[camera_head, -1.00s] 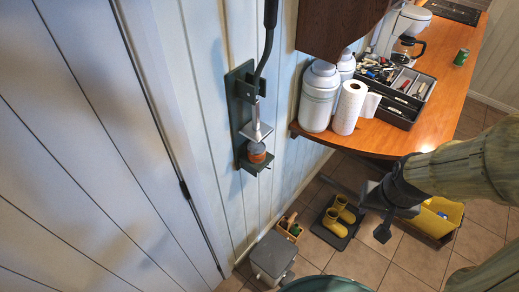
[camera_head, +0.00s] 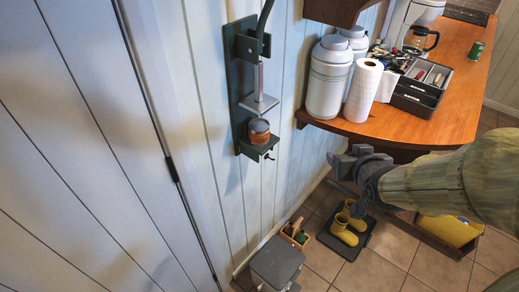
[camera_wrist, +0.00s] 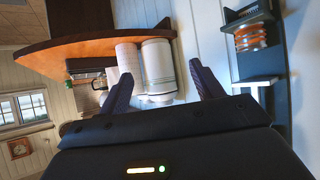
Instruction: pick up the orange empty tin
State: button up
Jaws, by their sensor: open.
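The orange tin (camera_head: 259,131) stands on the lower ledge of a dark green wall-mounted can crusher (camera_head: 243,80), under its metal press plate. It looks like a short orange can with a grey top. In the wrist view the tin (camera_wrist: 250,37) shows at the upper right, inside the crusher frame (camera_wrist: 262,83). My gripper (camera_head: 335,168) is open and empty, to the right of and below the tin, well apart from it. Its two fingers (camera_wrist: 163,88) show in the wrist view, with the tin outside the gap, to the right.
A wooden counter (camera_head: 455,105) at the right holds white canisters (camera_head: 328,78), a paper towel roll (camera_head: 363,90), a utensil tray (camera_head: 420,98) and a coffee maker. Yellow boots (camera_head: 345,228), a grey bin (camera_head: 277,262) and a yellow container (camera_head: 447,230) are on the floor. The wall around the crusher is clear.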

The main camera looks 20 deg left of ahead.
jog(key=s+a+f+n+t+y+b, duration=0.2)
jog(key=a+n+y+b, duration=0.3)
jog(key=a+y+b, duration=0.4)
jog(key=a+f+b, duration=0.1)
jog(key=a+b, duration=0.3)
jog(key=shift+s+y, duration=0.25)
jog(key=shift+y, duration=0.05)
jog(key=shift+f, duration=0.1)
jog(key=p+x, duration=0.4)
jog(key=p, duration=0.2)
jog(key=shift+w, duration=0.1)
jog(key=p, duration=0.4)
jog(key=shift+w+a, duration=0.2)
jog(key=shift+a, duration=0.05)
jog(key=p, duration=0.3)
jog(key=shift+p, duration=0.35)
